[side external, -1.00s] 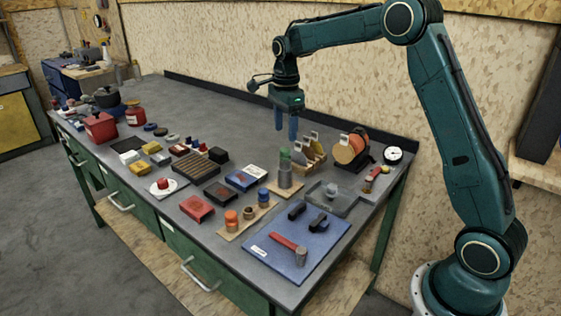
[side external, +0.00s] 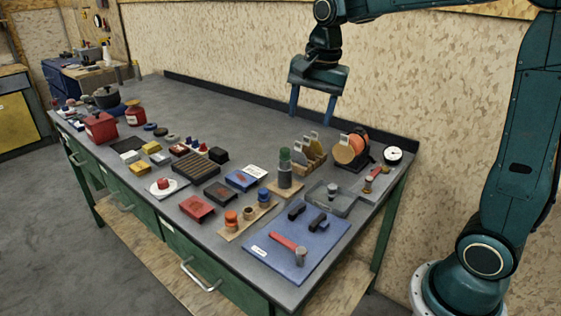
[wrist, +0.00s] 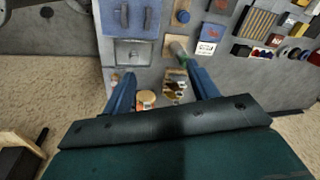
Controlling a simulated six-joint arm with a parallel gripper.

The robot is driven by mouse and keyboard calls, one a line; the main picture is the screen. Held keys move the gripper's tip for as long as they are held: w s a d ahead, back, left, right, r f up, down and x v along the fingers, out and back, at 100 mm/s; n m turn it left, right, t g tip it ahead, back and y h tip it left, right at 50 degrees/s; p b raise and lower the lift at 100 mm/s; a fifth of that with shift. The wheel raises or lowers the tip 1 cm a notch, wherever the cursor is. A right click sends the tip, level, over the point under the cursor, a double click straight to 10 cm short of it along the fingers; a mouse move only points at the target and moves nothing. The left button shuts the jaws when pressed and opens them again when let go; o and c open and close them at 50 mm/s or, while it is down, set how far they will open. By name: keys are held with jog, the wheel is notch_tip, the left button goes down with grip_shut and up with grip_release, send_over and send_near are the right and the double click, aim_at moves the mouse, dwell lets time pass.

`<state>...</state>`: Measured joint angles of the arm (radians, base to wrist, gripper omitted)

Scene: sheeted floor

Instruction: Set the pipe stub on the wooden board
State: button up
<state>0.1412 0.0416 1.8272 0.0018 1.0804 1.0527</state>
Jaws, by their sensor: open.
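A grey upright cylinder, which looks like the pipe stub (side external: 284,178), stands on a small square wooden board (side external: 290,190). A green cylindrical piece (side external: 284,154) shows directly above it; I cannot tell whether it is stacked on the grey one or part of it. In the wrist view the green piece (wrist: 178,49) shows beyond the fingers, beside the pale board. My gripper (side external: 312,118) is open and empty, high above the back right of the bench, clear of the column. Its two blue fingers (wrist: 162,78) are spread apart in the wrist view.
A wooden holder with upright discs (side external: 310,158) stands close behind the column. A grey tray (side external: 345,205), a blue mat (side external: 270,250) with tools, and a wooden strip (side external: 232,232) with small cylinders lie nearby. The back left of the bench is clear.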

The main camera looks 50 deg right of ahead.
jog(key=s+a+f+n+t, duration=0.1)
jog(key=s+a+n, duration=0.1)
jog(key=s+n, duration=0.4)
jog(key=s+a+f+n+t, duration=0.1)
jog(key=s+n, duration=0.6)
jog(key=s, duration=0.7)
jog(key=shift+s+a+n+t, duration=0.35)
jog(key=shift+a+t, duration=0.35)
jog(key=shift+a, duration=0.55)
